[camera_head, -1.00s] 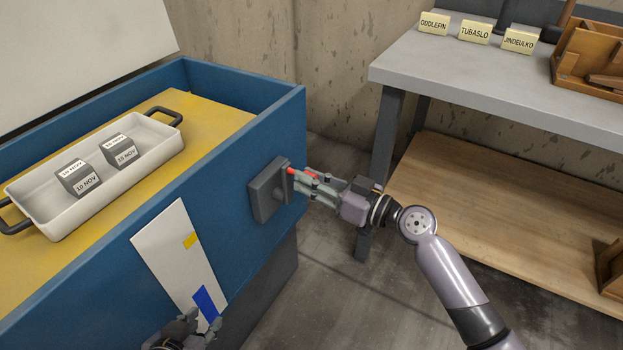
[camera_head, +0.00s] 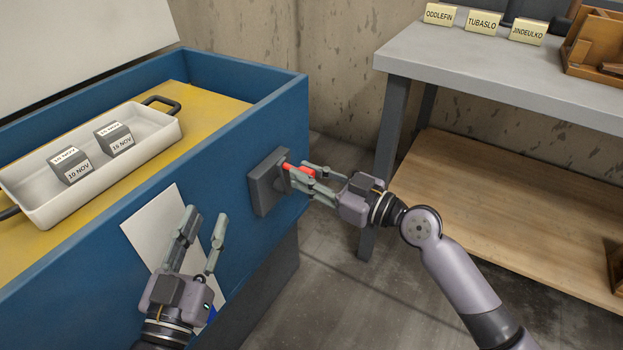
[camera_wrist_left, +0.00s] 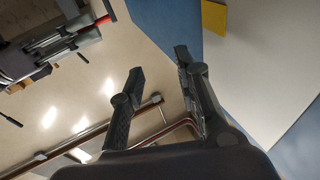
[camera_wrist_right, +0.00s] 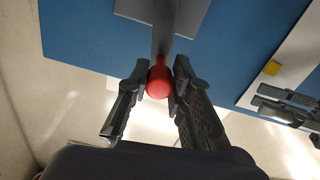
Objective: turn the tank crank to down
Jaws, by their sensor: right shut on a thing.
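The tank (camera_head: 225,150) is a blue open-topped box with a yellow bed inside. The crank has a grey mount (camera_head: 264,190) on the tank's right-hand outer wall and a red handle (camera_head: 288,167). In the right wrist view the red handle (camera_wrist_right: 158,82) sits between the fingertips, with a grey crank arm (camera_wrist_right: 164,35) running up behind it. My right gripper (camera_head: 304,180) is shut on the red handle and hides part of it. My left gripper (camera_head: 206,216) is open and empty, in front of the tank wall.
A white panel (camera_head: 150,222) on the tank wall is partly hidden by my left gripper. A white tray (camera_head: 160,155) with two grey date-marked cubes lies in the tank. A grey table (camera_head: 450,65) with name cards stands at the right. Floor between is clear.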

